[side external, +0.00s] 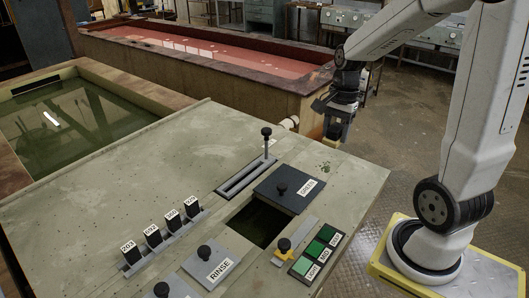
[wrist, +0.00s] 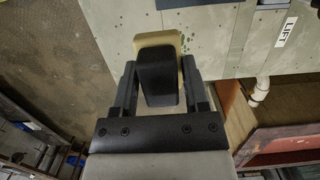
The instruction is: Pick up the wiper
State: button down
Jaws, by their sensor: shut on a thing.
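The wiper, a black block with a tan-yellow pad at its far end, sits between the jaws of my gripper (wrist: 159,64) in the wrist view; its black body (wrist: 160,82) fills the gap between the fingers. In the side view my gripper (side external: 338,110) is shut on the wiper (side external: 333,128) near the far right edge of the grey-green panel (side external: 150,160). The wiper's pad points down there. I cannot tell whether it touches anything below.
The panel carries a tall lever (side external: 267,142), a dark GREEN-side cover plate (side external: 288,187) beside a square opening (side external: 257,222), several numbered black tags (side external: 153,236), a RINSE plate (side external: 216,266) and green buttons (side external: 318,250). Tanks of green liquid (side external: 70,125) and red liquid (side external: 190,48) lie behind.

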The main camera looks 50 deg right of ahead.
aim_at(329, 139)
jog(key=shift+s, duration=0.1)
dwell(0.5)
jog(key=c, duration=0.9)
grip_release()
jog(key=c, duration=0.3)
jog(key=n, duration=0.3)
jog(key=f+n, duration=0.1)
jog(key=shift+w+d, duration=0.1)
jog(key=shift+w, duration=0.25)
jog(key=n, duration=0.2)
jog(key=f+n, duration=0.1)
jog(key=n, duration=0.1)
jog(key=shift+w+d+g+h, duration=0.15)
jog(key=shift+w+g+h, duration=0.1)
jog(key=shift+g+h, duration=0.05)
jog(key=n, duration=0.1)
jog(key=f+n, duration=0.1)
jog(key=n, duration=0.3)
jog(key=shift+w+d+f+g, duration=0.1)
jog(key=shift+w+f+g, duration=0.2)
jog(key=shift+w, duration=0.1)
jog(key=n, duration=0.1)
jog(key=f+n, duration=0.1)
jog(key=n, duration=0.3)
jog(key=shift+w+d+f+h, duration=0.1)
jog(key=shift+w+f+h, duration=0.05)
jog(key=shift+w+h, duration=0.25)
